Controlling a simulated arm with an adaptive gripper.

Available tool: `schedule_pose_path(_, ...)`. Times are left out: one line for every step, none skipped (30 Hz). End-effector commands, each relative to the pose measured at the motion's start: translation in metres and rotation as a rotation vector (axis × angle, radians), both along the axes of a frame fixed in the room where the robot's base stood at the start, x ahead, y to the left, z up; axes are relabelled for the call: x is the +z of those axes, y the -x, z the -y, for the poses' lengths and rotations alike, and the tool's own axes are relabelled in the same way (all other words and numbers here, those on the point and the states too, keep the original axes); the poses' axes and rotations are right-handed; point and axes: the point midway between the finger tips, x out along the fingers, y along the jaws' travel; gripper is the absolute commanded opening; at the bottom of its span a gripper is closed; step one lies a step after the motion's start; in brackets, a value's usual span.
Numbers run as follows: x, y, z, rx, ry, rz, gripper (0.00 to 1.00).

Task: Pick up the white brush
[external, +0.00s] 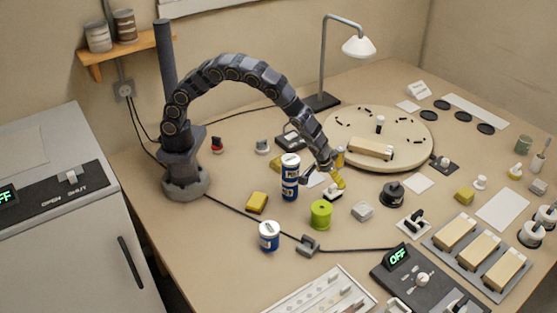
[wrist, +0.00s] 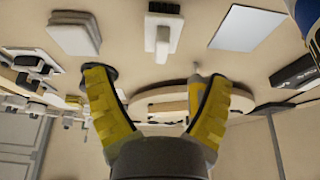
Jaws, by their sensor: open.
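The white brush (wrist: 161,34) lies on the bench, with a pale handle and dark bristles at the upper edge of the wrist view. In the external view the brush (external: 333,194) is small and partly hidden below my gripper (external: 338,170). My gripper (wrist: 156,80) has two yellow fingers spread wide with nothing between them. The brush appears beyond the fingertips, roughly centred between them, and looks apart from both.
A white block (wrist: 74,34) and a white card (wrist: 246,27) lie on either side of the brush. The round board (external: 405,125) is behind my gripper.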

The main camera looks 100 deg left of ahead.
Motion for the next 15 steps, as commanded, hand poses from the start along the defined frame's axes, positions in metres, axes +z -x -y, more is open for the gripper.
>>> schedule_pose_path(-0.006,-0.002,0.002,0.001,0.005,0.003,0.82)
schedule_pose_path(-0.008,-0.003,0.003,0.002,0.008,0.004,0.82)
schedule_pose_path(-0.011,-0.004,0.002,0.004,0.010,0.005,0.82)
schedule_pose_path(-0.013,-0.004,0.002,0.005,0.010,0.006,0.82)
schedule_pose_path(-0.016,-0.005,0.001,0.005,0.010,0.006,0.82)
schedule_pose_path(-0.019,-0.007,0.000,0.005,0.010,0.007,0.82)
schedule_pose_path(-0.022,-0.007,-0.001,0.006,0.010,0.007,0.82)
schedule_pose_path(-0.025,-0.008,-0.003,0.006,0.010,0.007,0.82)
schedule_pose_path(-0.029,-0.009,-0.004,0.007,0.010,0.006,0.82)
schedule_pose_path(-0.031,-0.009,-0.005,0.006,0.010,0.006,0.82)
schedule_pose_path(-0.034,-0.009,-0.006,0.006,0.010,0.004,0.82)
schedule_pose_path(-0.039,-0.010,-0.008,0.005,0.009,0.003,0.82)
schedule_pose_path(-0.042,-0.010,-0.009,0.006,0.010,0.003,0.82)
schedule_pose_path(-0.047,-0.010,-0.011,0.006,0.010,0.003,0.82)
schedule_pose_path(-0.052,-0.011,-0.014,0.006,0.010,0.003,0.82)
